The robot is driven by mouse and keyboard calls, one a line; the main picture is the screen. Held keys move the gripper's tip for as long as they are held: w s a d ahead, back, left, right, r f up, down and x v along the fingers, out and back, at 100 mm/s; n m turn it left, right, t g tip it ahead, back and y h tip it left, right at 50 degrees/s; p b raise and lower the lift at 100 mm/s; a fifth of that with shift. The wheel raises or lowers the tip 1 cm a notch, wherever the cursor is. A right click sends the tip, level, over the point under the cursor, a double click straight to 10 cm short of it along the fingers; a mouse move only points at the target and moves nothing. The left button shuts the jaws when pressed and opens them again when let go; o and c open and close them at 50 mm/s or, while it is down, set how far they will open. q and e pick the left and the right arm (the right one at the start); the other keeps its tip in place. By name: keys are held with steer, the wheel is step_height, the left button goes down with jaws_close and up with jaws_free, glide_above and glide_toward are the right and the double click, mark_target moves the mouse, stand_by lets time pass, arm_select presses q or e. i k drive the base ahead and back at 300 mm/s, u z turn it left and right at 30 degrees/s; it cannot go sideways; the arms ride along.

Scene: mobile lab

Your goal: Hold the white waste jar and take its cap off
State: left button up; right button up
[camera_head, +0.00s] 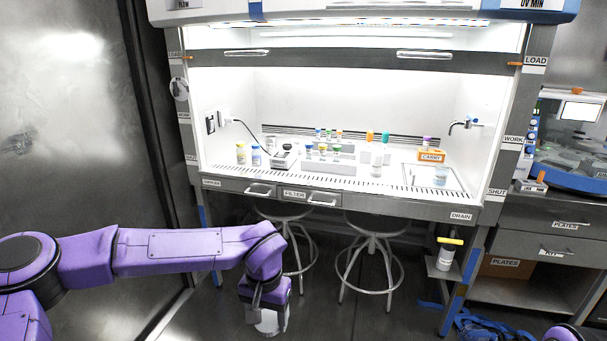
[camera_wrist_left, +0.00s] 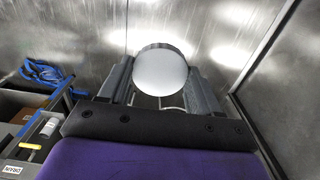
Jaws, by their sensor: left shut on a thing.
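My left gripper (camera_head: 268,310) hangs low in front of the cabinet, pointing down. It is shut on a white round thing (camera_head: 268,323) that looks like the white waste jar. In the left wrist view its flat, plain white round face (camera_wrist_left: 160,72) sits between the two grey fingers (camera_wrist_left: 160,90). My right gripper is out of view; only a bit of my purple right arm shows at the bottom right corner.
Two stools (camera_head: 370,225) stand under the lit cabinet (camera_head: 345,185), which holds several small bottles. Blue tubing (camera_head: 485,325) lies on the floor at right.

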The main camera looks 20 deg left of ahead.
mark_target(377, 158)
steer(key=u, duration=0.7)
steer(key=i, duration=0.4)
steer(key=u, duration=0.85)
steer(key=i, duration=0.8)
steer(key=z, duration=0.6)
steer(key=i, duration=0.65)
steer(key=z, duration=0.75)
